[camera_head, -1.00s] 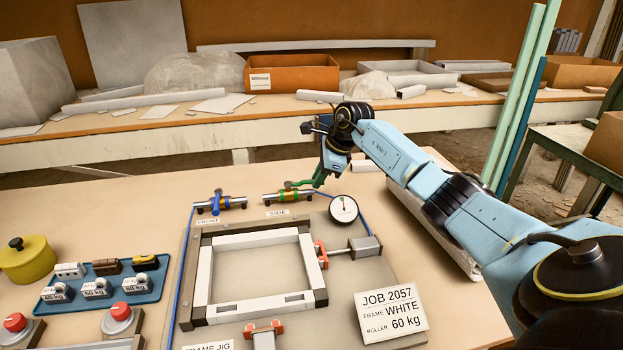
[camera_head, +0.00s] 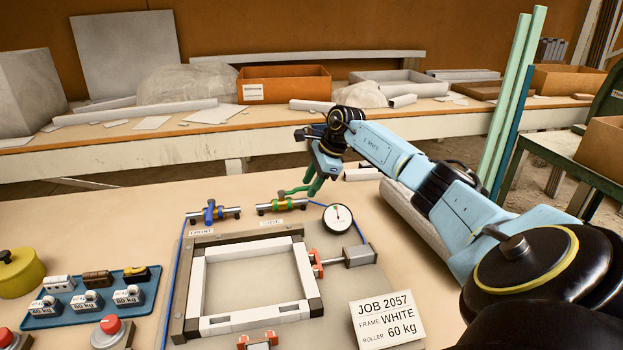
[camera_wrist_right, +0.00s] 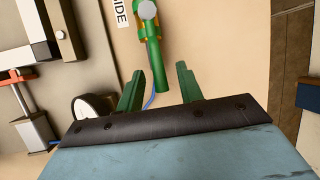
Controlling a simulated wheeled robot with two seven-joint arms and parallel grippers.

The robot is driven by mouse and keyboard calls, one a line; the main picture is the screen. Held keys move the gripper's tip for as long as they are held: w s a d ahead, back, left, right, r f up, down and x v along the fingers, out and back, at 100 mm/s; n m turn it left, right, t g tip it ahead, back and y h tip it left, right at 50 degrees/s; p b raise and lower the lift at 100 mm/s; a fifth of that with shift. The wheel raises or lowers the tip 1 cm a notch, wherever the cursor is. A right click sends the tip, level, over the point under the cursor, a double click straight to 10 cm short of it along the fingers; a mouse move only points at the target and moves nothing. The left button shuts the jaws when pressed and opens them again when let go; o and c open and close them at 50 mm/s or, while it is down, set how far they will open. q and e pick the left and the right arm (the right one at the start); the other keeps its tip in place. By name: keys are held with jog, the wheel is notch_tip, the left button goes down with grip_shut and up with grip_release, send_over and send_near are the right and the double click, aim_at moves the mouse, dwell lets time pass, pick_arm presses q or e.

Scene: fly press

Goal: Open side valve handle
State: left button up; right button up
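The side valve (camera_head: 271,208) sits on a short pipe behind the frame jig, with an orange and green body and a green handle. In the right wrist view the green handle (camera_wrist_right: 157,60) points from the valve toward my right gripper (camera_wrist_right: 160,72). That gripper is open, its two green fingers apart on either side of the handle's free end, with a gap visible on both sides. In the head view my right gripper (camera_head: 313,186) is just right of the valve. Fingers and handle are both green and hard to separate there. My left gripper is out of view.
The blue front valve (camera_head: 210,213) stands left of the side valve. A round gauge (camera_head: 338,217) is close on its right. The white frame (camera_head: 257,320) lies in the jig in front. A job card (camera_head: 387,318) stands at front right.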

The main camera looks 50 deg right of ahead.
jog(key=shift+r, duration=0.1)
